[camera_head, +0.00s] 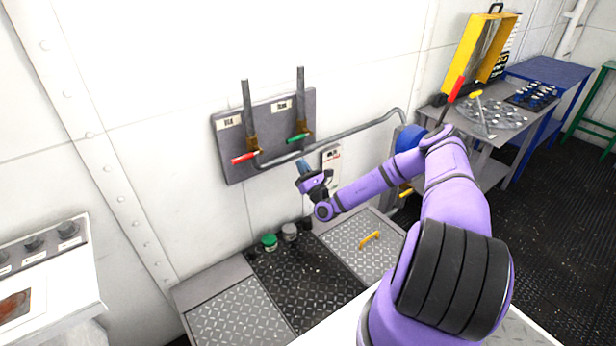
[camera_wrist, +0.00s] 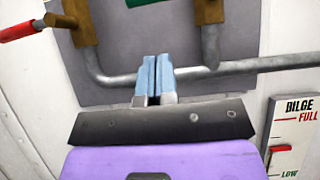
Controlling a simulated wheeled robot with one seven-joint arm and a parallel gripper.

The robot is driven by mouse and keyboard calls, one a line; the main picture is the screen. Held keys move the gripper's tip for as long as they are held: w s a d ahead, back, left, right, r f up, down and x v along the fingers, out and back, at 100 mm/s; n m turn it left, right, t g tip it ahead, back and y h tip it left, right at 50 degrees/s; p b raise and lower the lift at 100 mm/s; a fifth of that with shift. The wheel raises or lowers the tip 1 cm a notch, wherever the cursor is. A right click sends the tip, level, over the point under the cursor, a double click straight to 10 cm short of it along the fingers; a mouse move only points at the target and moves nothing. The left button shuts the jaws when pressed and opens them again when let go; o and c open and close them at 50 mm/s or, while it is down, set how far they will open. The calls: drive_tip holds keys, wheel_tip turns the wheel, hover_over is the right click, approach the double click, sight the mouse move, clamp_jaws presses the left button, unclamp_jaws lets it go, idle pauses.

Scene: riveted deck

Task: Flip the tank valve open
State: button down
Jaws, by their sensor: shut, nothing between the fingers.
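A grey panel (camera_head: 226,135) on the wall carries two brass valves on upright pipes. The left valve has a red handle (camera_head: 245,156) pointing left, across its pipe. The right valve has a green handle (camera_head: 299,138), also lying across its pipe. Small labels sit above both, too small to read surely. In the wrist view the red handle (camera_wrist: 20,31) is at upper left, and the green handle (camera_wrist: 217,9) is cut by the top edge. My gripper (camera_head: 303,166) is shut and empty, below the green handle. Its blue fingertips (camera_wrist: 154,62) point up at the panel, seemingly apart from both handles.
A bent pipe (camera_head: 350,129) runs right along the panel's bottom. A bilge gauge (camera_wrist: 291,140) with a red marker stands at right. Below are deck plates with a green cap (camera_head: 269,241) and a yellow handle (camera_head: 370,239). A workbench (camera_head: 487,130) stands right.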

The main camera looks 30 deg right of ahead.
sight(298, 138)
drive_tip(key=shift+w+a+r, duration=0.1)
drive_tip(key=shift+w+r, duration=0.35)
drive_tip(key=shift+r, duration=0.4)
drive_tip(key=shift+w+d+r, duration=0.1)
drive_tip(key=shift+w+r, duration=0.35)
drive_tip(key=shift+r, duration=0.45)
drive_tip(key=shift+w+a+r, duration=0.1)
drive_tip(key=shift+w+r, duration=0.35)
drive_tip(key=shift+r, duration=0.4)
